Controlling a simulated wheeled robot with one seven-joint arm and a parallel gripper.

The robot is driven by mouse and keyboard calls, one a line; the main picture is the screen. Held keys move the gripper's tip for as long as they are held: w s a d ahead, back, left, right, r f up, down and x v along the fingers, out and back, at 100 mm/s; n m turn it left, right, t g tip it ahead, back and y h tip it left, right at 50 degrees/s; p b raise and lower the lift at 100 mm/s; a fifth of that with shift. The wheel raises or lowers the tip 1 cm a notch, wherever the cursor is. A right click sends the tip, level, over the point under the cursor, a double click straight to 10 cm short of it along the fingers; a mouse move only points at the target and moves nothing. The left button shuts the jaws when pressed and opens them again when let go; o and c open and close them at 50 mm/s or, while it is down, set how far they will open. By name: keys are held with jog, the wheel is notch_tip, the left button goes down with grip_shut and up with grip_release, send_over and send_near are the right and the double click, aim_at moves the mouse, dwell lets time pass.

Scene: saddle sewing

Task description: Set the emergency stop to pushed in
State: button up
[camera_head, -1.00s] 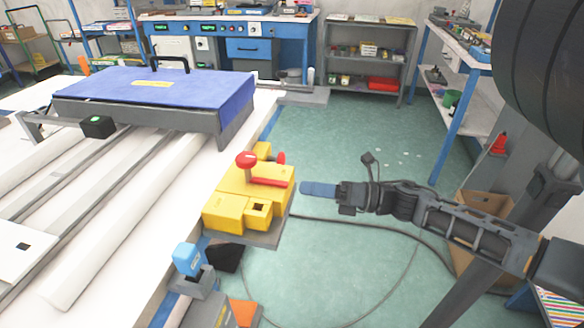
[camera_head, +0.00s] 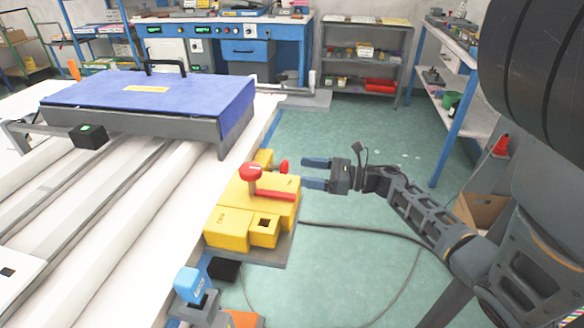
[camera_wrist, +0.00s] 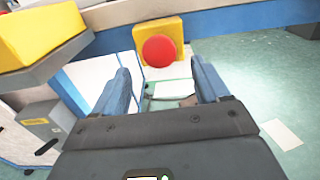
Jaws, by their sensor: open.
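The emergency stop (camera_wrist: 160,51) is a round red button on a yellow box (camera_wrist: 146,30). It faces the wrist camera, near the top middle of the wrist view. In the head view the red button (camera_head: 284,166) shows side-on at the far end of the yellow machine. I cannot tell how far in it sits. My gripper (camera_head: 314,173) is open and empty, just right of the button, its two blue fingers pointing left toward it with a gap between. In the wrist view my gripper (camera_wrist: 160,67) has its fingertips on either side below the button, apart from it.
The yellow machine (camera_head: 228,228) at the bench edge carries a red-knobbed lever (camera_head: 250,171) and a red bar (camera_head: 288,196) close to my gripper. A blue-covered block (camera_head: 150,92) lies on the white bench.

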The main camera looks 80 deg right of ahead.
aim_at(278, 167)
jog(key=shift+w+p, duration=0.35)
jog(key=shift+w, duration=1.85)
grip_shut()
